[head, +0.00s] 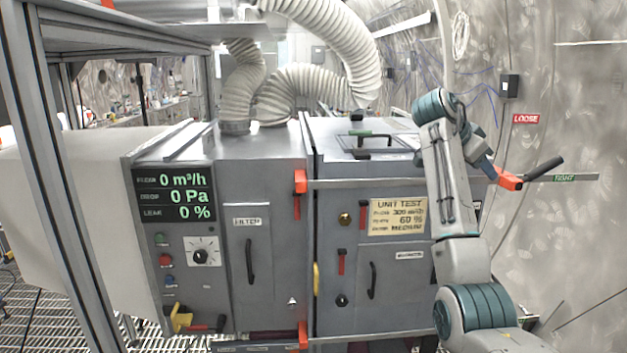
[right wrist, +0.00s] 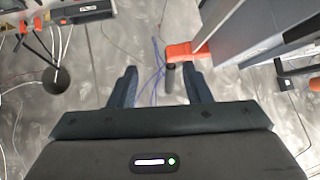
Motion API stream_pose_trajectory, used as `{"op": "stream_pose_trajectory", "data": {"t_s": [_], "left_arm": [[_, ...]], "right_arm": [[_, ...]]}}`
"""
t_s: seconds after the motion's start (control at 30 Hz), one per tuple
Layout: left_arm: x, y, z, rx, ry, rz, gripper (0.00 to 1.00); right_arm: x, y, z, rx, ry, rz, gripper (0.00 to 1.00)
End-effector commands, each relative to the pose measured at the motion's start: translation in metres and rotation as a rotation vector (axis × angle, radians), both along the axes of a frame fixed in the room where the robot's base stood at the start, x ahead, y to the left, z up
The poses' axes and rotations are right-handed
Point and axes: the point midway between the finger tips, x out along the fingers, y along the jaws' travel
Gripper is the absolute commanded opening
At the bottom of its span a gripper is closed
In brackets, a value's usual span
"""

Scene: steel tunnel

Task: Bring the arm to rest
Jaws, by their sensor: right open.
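My right arm rises at the right of the head view, bends at its top and reaches down to the right. My right gripper (head: 490,168) is beside an orange-red clamp (head: 509,180) with a black lever handle (head: 545,168) at the cabinet's right side. In the right wrist view, my right gripper (right wrist: 160,88) shows two dark fingers spread apart with nothing held. The orange clamp (right wrist: 186,50) shows beyond the right finger, and its dark handle (right wrist: 170,76) appears between the fingers, near the right one. Whether they touch cannot be told. My left gripper is not in view.
The grey filter cabinet (head: 262,190) fills the middle, with a display panel (head: 174,194) and a white hose (head: 320,85) above. Signs on the tunnel wall read LOOSE (head: 526,119) and TIGHT (head: 564,177). A metal frame post (head: 60,180) stands at left.

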Motion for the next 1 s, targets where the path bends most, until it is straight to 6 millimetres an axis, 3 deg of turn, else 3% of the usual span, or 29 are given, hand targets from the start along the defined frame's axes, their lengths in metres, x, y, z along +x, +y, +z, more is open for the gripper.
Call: {"op": "stream_pose_trajectory", "data": {"t_s": [0.37, 0.53, 0.77, 1.0], "left_arm": [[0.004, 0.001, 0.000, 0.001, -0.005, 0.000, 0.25], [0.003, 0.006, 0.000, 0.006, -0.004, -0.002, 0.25], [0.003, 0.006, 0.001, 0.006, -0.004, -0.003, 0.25], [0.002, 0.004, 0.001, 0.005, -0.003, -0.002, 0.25]], "right_arm": [[-0.006, -0.001, -0.103, 0.015, 0.102, 0.130, 0.44], [-0.025, 0.000, -0.184, 0.027, 0.182, 0.241, 0.44], [-0.077, 0.006, -0.299, 0.045, 0.298, 0.430, 0.44], [-0.156, 0.018, -0.395, 0.063, 0.406, 0.634, 0.44]]}}
